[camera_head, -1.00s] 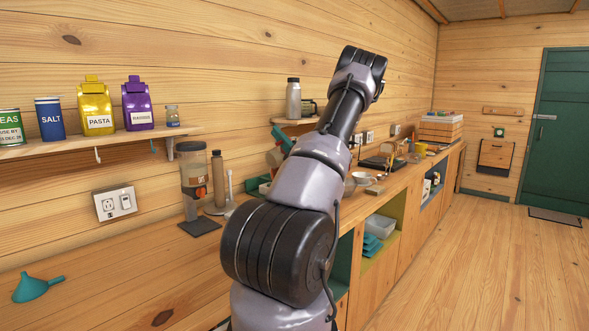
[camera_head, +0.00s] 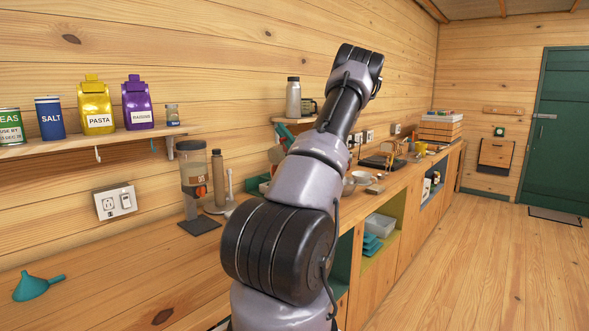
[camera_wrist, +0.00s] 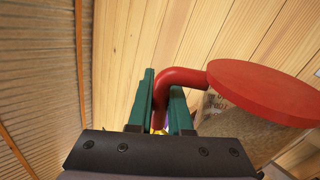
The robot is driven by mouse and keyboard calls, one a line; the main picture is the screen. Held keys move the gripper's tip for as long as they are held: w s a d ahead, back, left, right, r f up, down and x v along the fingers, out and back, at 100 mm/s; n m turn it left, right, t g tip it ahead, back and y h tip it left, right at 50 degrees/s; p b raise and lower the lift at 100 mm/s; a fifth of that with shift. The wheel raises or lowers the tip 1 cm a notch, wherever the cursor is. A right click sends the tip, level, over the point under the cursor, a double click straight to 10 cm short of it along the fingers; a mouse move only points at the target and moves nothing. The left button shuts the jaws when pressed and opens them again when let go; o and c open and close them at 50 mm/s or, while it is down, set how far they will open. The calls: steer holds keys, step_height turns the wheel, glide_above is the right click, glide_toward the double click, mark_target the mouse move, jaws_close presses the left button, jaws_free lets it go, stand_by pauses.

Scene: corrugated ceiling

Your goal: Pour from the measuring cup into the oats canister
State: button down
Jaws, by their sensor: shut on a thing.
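In the wrist view, my gripper's green fingers (camera_wrist: 161,108) are shut on the curved red handle of what looks like the measuring cup (camera_wrist: 265,92). A flat red disc forms its near end. A brown, grainy-looking body with upside-down lettering shows behind the disc, and the cup looks tilted in this view. In the head view, small teal and greyish parts beside my arm look like my gripper (camera_head: 284,133) and part of the cup; the rest is hidden by the arm. I cannot pick out the oats canister in either view.
A wall shelf (camera_head: 95,143) holds pasta and salt packs. A teal funnel (camera_head: 36,287) lies at the counter's left. Bowls (camera_head: 361,177) stand right of my arm.

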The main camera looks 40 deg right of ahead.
steer(key=shift+d+r+m+h+p, duration=0.15)
steer(key=shift+d+m+h+p, duration=0.3)
steer(key=shift+m+h, duration=0.55)
steer(key=shift+d+r+m+h+p, duration=0.1)
steer(key=shift+d+m+h+p, duration=0.4)
steer(key=shift+m+h, duration=0.45)
steer(key=shift+d+r+m+h+p, duration=0.15)
steer(key=shift+d+m+h+p, duration=0.3)
steer(key=shift+m+h, duration=0.55)
steer(key=shift+s+d+m+g+h+p, duration=0.15)
steer(key=shift+d+m+h+p, duration=0.2)
steer(key=shift+m+h+p, duration=0.35)
steer(key=shift+w+d+m+g+h+p, duration=0.1)
steer(key=shift+d+m+h+p, duration=0.35)
steer(key=shift+m, duration=0.5)
steer(key=shift+s+d+m+g+h+p, duration=0.15)
steer(key=shift+d+m+h+p, duration=0.1)
steer(key=shift+m+h+p, duration=0.45)
steer(key=shift+d+f+m+g+h, duration=0.1)
steer(key=shift+d+m+g+h, duration=0.55)
steer(key=shift+m+h, duration=0.4)
steer(key=shift+d+f+m+g+h, duration=0.1)
steer(key=shift+d+m+g+h, duration=0.55)
steer(key=shift+m, duration=0.7)
steer(key=shift+d+f+m+g+h, duration=0.1)
steer(key=shift+d+m+g+h, duration=0.5)
steer(key=shift+m+h, duration=0.5)
